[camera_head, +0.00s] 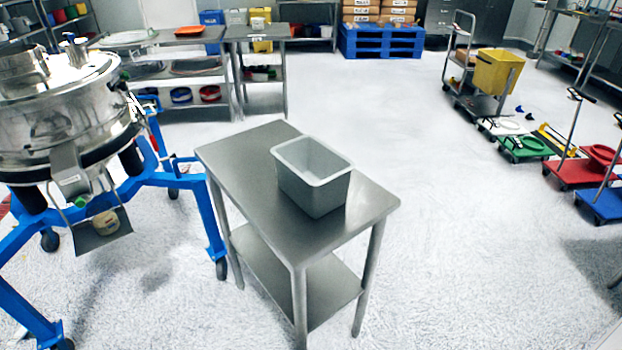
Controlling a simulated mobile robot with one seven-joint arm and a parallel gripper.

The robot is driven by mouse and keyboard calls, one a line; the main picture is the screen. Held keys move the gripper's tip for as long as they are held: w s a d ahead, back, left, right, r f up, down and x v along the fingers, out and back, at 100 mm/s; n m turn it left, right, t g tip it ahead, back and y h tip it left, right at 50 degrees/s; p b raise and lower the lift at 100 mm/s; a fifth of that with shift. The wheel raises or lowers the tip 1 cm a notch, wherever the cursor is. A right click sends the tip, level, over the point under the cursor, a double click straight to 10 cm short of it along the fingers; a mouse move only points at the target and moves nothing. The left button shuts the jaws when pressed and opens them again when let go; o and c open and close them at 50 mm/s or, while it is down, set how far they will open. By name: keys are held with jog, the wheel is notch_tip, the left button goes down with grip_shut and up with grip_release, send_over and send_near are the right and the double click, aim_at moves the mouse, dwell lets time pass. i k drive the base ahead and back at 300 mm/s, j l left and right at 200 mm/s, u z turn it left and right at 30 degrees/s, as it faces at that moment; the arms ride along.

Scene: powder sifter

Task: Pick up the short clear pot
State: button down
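A short, pale, partly see-through pot (106,222) stands on a small grey shelf (88,242) under the sifter's outlet, at the lower left. Its contents and fine details are too small to tell. The round steel sifter (62,120) sits above it on a blue wheeled frame (205,215). My gripper is not in view, and nothing is seen touching the pot.
A steel table (235,160) with a lower shelf stands in the middle, bearing an empty-looking grey bin (313,196). Coloured dollies (524,148) and a cart with a yellow bin (497,72) stand at right. The floor between is clear.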

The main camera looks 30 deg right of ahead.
aim_at(104, 219)
jog(key=i+u, duration=0.4)
jog(key=i+l+u, duration=0.2)
jog(key=i+u, duration=0.25)
jog(key=i+l+u, duration=0.2)
jog(key=i, duration=0.3)
jog(key=i+j, duration=0.05)
jog(key=j, duration=0.05)
